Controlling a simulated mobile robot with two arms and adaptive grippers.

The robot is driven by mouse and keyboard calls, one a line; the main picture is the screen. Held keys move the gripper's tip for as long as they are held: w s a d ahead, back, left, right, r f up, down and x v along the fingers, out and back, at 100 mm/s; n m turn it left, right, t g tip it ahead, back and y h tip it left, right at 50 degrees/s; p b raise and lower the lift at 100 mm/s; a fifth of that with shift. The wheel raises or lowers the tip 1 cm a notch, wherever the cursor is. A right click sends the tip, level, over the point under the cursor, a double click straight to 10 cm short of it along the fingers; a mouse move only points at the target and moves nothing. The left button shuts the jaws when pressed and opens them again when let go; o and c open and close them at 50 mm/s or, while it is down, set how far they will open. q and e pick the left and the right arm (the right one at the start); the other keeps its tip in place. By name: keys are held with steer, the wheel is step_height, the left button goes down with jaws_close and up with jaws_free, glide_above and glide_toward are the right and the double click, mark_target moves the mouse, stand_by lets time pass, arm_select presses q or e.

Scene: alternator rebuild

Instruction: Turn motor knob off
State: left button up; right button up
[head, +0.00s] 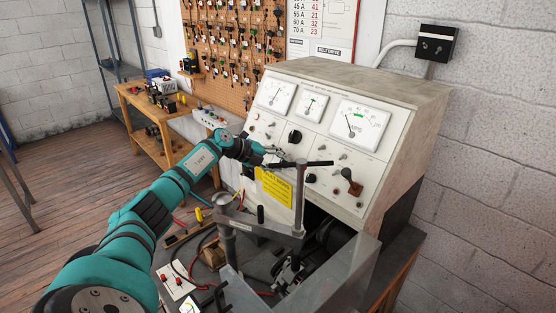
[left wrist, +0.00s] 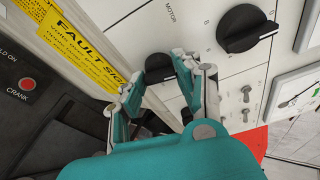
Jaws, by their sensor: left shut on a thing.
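The motor knob (left wrist: 158,64) is black and sits on the white panel below the printed word MOTOR in the left wrist view. My left gripper (left wrist: 162,76) is shut on it, with one finger on each side. The fingers hide part of the knob, and its pointer mark cannot be made out. In the head view my left gripper (head: 268,154) is at the lower left of the test bench's front panel (head: 330,150) and covers the knob. My right gripper is in neither view.
A larger black knob (left wrist: 245,28) and toggle switches (left wrist: 245,94) are close to the gripper. A yellow warning label (head: 274,187) is below it. A metal clamp frame (head: 255,222) and cables stand in front. A red crank button (left wrist: 27,84) is at left.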

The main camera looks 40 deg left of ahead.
arm_select(q)
steer(key=shift+n+t+p, duration=0.3)
steer(key=shift+n+p, duration=0.05)
steer(key=shift+n, duration=0.75)
steer(key=o, duration=1.1)
steer(key=shift+o, duration=0.2)
steer(key=v, duration=1.2)
steer(key=shift+a+f, duration=0.1)
